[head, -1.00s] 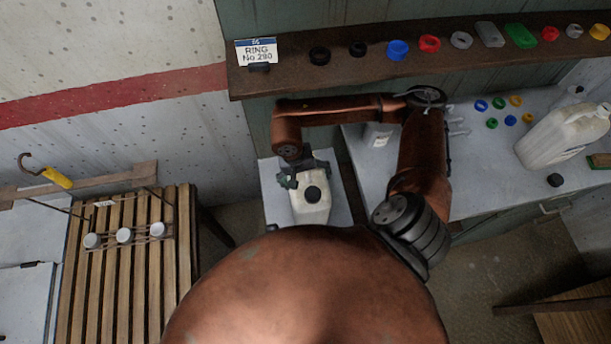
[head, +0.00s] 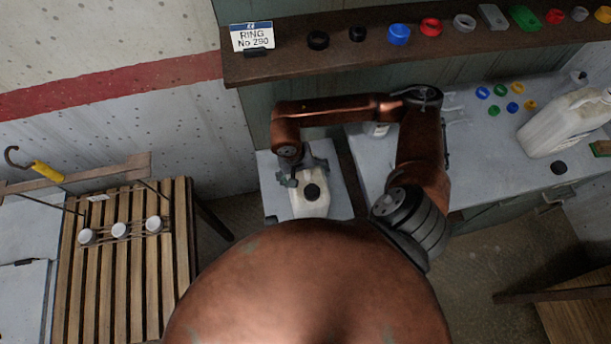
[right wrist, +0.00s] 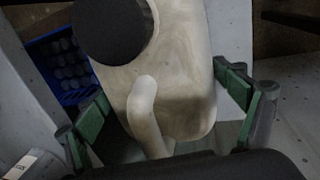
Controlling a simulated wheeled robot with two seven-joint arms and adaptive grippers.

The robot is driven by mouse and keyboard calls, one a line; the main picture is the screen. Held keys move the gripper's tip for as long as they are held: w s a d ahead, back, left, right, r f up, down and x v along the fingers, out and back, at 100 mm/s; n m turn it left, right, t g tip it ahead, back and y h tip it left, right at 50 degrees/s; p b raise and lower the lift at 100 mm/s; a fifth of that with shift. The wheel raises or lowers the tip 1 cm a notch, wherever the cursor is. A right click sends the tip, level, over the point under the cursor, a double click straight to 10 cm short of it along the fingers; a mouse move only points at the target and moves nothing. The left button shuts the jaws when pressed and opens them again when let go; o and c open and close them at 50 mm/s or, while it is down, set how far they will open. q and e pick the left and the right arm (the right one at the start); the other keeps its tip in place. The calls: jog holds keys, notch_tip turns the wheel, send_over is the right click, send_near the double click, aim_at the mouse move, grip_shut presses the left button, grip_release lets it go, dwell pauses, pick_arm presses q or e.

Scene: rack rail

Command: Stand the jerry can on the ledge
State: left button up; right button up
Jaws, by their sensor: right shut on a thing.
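The jerry can is off-white with a round black cap, low centre in the head view (head: 312,208). It also fills the middle of the right wrist view (right wrist: 185,95), with its handle towards the camera and the cap at the top. My right gripper (head: 302,174) is at the can's far end in the head view. In the right wrist view its green-padded fingers (right wrist: 165,108) lie on both sides of the can, shut on it. A pale grey surface (head: 275,185) shows beneath the can; whether they touch I cannot tell. My left gripper is out of view.
A brown wall shelf (head: 290,72) holds a sign (head: 252,37) and several coloured rings. A grey workbench (head: 470,165) at right carries a larger off-white can (head: 565,122) and small rings. A slatted wooden table (head: 125,270) stands at left. A blue crate (right wrist: 62,68) shows in the wrist view.

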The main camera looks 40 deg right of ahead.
jog(key=shift+f+b, duration=0.45)
jog(key=shift+b, duration=0.05)
dwell(0.6)
jog(key=o, duration=1.9)
jog(key=shift+w+a+r, duration=0.1)
jog(key=shift+a+r, duration=0.1)
jog(key=shift+r, duration=1.05)
jog(key=shift+w+a+r, duration=0.15)
jog(key=shift+a+r, duration=0.1)
jog(key=shift+r, duration=0.95)
jog(key=shift+w+a+r, duration=0.1)
jog(key=shift+a+r, duration=0.1)
jog(key=shift+r, duration=1.05)
